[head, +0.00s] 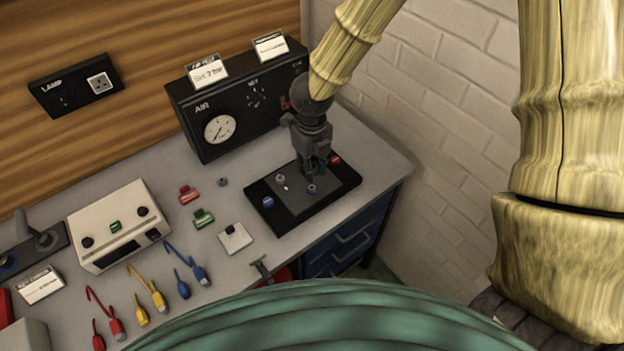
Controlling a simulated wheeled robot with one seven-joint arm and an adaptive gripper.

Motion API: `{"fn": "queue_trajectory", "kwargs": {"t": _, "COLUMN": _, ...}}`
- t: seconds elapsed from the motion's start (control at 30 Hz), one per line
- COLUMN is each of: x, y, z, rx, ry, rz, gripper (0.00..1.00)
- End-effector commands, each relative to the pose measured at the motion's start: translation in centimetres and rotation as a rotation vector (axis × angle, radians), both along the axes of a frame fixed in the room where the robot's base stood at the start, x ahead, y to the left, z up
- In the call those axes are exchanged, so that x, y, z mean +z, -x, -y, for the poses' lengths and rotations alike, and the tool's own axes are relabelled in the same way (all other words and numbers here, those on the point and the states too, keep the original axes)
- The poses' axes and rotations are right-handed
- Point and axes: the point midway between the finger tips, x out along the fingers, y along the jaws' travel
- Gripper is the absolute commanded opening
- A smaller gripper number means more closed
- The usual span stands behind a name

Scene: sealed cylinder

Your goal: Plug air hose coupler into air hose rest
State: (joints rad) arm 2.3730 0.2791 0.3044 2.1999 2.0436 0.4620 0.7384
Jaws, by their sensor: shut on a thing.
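My gripper (309,176) points down over the right part of a black base plate (289,220) on the bench. It is shut on a small dark thing, which I take to be the air hose coupler; the fingers mostly hide it. Small grey fittings (280,178) and a blue knob (268,201) stand on the plate, and a red knob (335,160) is at its far right. I cannot tell which fitting is the air hose rest, or whether the coupler touches it.
A black AIR panel (217,130) with a gauge stands behind. A white box (119,226), coloured leads (150,290), red (188,195) and green (203,218) blocks lie left. A brick wall (440,130) is close on the right.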

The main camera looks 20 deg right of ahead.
Motion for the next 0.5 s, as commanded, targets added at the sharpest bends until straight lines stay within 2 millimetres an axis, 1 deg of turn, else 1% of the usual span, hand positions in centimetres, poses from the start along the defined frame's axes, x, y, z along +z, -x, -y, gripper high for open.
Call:
{"fn": "queue_trajectory", "kwargs": {"t": 0.17, "x": -0.3, "y": -0.1, "z": -0.2, "rx": -0.005, "ry": 0.001, "rz": 0.0, "gripper": 0.0}}
{"fn": "queue_trajectory", "kwargs": {"t": 0.27, "x": -1.4, "y": -0.9, "z": -1.3, "rx": -0.044, "ry": 0.003, "rz": 0.001, "gripper": 0.0}}
{"fn": "queue_trajectory", "kwargs": {"t": 0.33, "x": -2.2, "y": -1.6, "z": -2.4, "rx": -0.084, "ry": 0.003, "rz": 0.0, "gripper": 0.0}}
{"fn": "queue_trajectory", "kwargs": {"t": 0.4, "x": -2.7, "y": -2.3, "z": -3.4, "rx": -0.118, "ry": 0.003, "rz": 0.0, "gripper": 0.0}}
{"fn": "queue_trajectory", "kwargs": {"t": 0.5, "x": -3.0, "y": -2.7, "z": -4.2, "rx": -0.15, "ry": 0.001, "rz": -0.001, "gripper": 0.0}}
